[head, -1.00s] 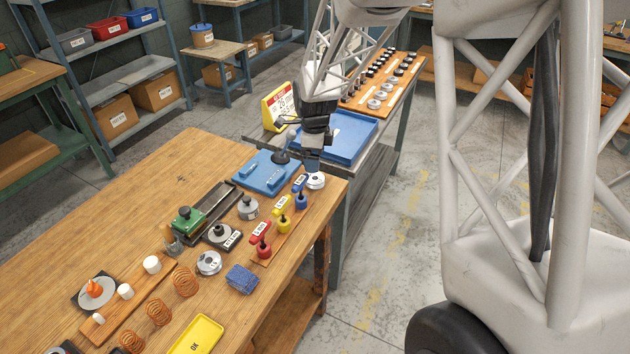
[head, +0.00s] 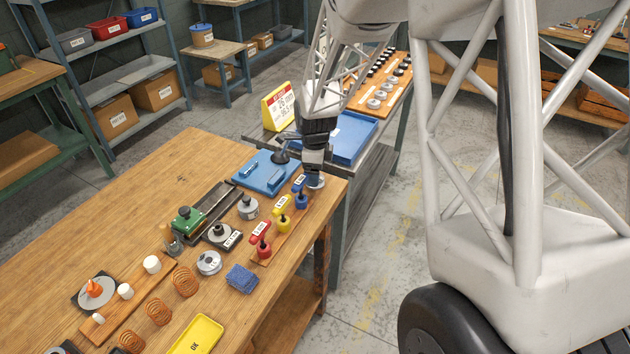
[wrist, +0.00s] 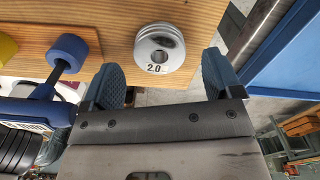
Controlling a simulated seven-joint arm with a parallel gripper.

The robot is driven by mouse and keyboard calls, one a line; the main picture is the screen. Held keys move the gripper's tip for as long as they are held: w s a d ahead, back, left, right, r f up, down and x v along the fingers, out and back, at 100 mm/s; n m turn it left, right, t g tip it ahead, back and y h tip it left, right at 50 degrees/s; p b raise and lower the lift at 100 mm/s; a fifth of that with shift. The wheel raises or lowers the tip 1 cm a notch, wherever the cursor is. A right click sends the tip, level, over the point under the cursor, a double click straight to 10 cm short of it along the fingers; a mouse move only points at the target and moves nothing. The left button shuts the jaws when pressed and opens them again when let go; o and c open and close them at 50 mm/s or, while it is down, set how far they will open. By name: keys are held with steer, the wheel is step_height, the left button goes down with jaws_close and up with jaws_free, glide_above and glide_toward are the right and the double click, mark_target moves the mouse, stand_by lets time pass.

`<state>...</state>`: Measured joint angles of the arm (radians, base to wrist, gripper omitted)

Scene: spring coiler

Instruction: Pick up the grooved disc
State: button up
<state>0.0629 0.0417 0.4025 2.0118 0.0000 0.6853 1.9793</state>
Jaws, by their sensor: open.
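A silver grooved disc marked 2.0 (wrist: 160,50) lies flat on the wooden table, close to its right edge. In the head view the disc (head: 318,182) is partly hidden by my gripper (head: 313,177), which is just above it. In the wrist view my gripper (wrist: 162,62) is open, with one blue-grey finger on each side of the disc's near part. The disc is not clamped. I cannot tell whether a fingertip touches it.
A blue-handled tool (wrist: 68,52) stands close to the left finger, in a rack with yellow (head: 282,222) and red (head: 260,246) ones. A blue tray (head: 350,140) sits on the cart behind. The table edge is close on the right.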

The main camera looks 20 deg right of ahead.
steer(key=shift+f, duration=1.3)
steer(key=c, duration=1.2)
steer(key=shift+c, duration=0.2)
step_height(320, 180, up, 10)
steer(key=shift+r, duration=0.25)
steer(key=shift+r, duration=1)
